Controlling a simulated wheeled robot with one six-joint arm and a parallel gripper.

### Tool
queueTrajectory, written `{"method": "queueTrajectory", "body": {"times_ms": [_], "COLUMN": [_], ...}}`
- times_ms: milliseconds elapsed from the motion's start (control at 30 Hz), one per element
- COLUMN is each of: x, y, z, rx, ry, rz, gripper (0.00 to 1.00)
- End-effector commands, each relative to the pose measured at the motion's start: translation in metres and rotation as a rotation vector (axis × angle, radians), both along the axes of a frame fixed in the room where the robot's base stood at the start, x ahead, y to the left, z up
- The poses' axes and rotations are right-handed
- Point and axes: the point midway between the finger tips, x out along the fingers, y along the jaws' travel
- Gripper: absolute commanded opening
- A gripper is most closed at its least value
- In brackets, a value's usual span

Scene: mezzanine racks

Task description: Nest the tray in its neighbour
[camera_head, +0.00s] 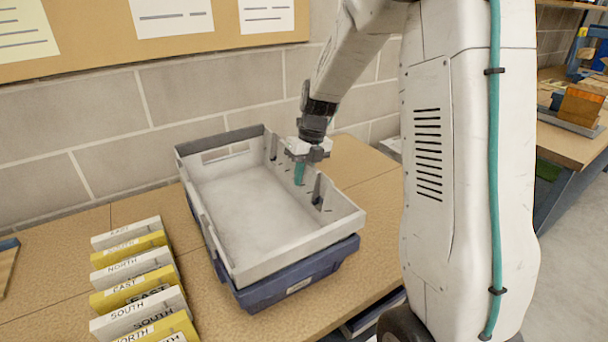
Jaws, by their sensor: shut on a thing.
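A light grey, empty open tray (248,197) is over a dark blue tray (300,277) on the wooden bench. The blue tray shows below the grey one along the front and left sides. The grey tray looks slightly turned and offset against the blue one. I cannot tell whether it rests inside the blue rim or is held just above it. My gripper (303,160) points down at the right-hand long wall of the grey tray and is shut on that wall, with a teal finger inside the tray. The blue tray's inside is hidden.
A row of white and yellow labelled blocks (140,275) lies left of the trays. A block wall (100,120) with a notice board (180,35) stands close behind. The bench top (375,190) is bare right of the trays. Another bench with orange boxes (580,105) is far right.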

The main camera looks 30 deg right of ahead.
Motion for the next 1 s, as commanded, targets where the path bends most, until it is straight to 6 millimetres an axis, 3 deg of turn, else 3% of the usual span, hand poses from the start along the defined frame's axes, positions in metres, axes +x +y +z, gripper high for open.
{"method": "queueTrajectory", "body": {"times_ms": [33,567,600,1000], "x": [-0.008,-0.006,-0.005,-0.001], "y": [0.005,0.005,0.005,0.002], "z": [-0.017,-0.027,-0.028,-0.027], "rx": [0.010,0.009,0.009,0.007], "ry": [0.032,0.029,0.030,0.037], "rz": [0.001,0.002,0.002,0.004], "gripper": [0.00,0.00,0.23,0.24]}}
